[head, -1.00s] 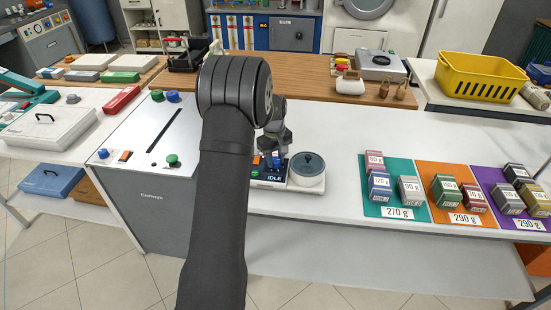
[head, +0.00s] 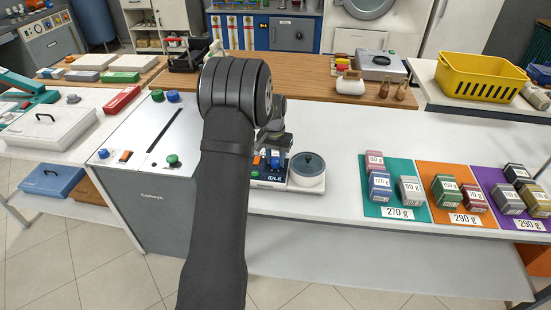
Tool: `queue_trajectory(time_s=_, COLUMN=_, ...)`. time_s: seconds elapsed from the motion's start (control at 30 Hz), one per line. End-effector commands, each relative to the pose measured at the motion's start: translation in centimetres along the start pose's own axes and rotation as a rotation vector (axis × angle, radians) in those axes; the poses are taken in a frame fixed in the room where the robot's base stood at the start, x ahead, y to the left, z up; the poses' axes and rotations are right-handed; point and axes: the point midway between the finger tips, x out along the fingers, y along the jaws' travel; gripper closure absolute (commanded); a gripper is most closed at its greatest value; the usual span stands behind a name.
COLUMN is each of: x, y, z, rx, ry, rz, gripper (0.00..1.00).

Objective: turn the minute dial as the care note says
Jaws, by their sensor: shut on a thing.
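A small dark control panel with a lit display reading IDLE (head: 272,179) sits on the white counter, partly behind my arm. A blue dial (head: 276,163) stands on it, with an orange switch (head: 259,162) to its left. My gripper (head: 275,153) is above the panel at the blue dial and appears shut on it; the fingertips are small and partly hidden. The dial's setting and markings are too small to read. I cannot make out a care note in this view.
A round lidded pot (head: 307,167) stands on a white base close to the panel's right. Further right, labelled blocks sit on a teal mat (head: 376,207), an orange mat (head: 440,169) and a purple mat (head: 489,176). A grey conveyor cabinet (head: 165,218) is to the left.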

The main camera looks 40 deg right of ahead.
Motion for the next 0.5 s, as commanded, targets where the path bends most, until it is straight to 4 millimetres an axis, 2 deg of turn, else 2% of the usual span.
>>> queue_trajectory(time_s=0.2, x=-0.1, y=0.01, z=-0.1, rx=0.139, ry=-0.002, rz=0.0, gripper=0.92)
queue_trajectory(time_s=0.5, x=-0.1, y=0.01, z=-0.1, rx=0.242, ry=-0.005, rz=0.0, gripper=0.92)
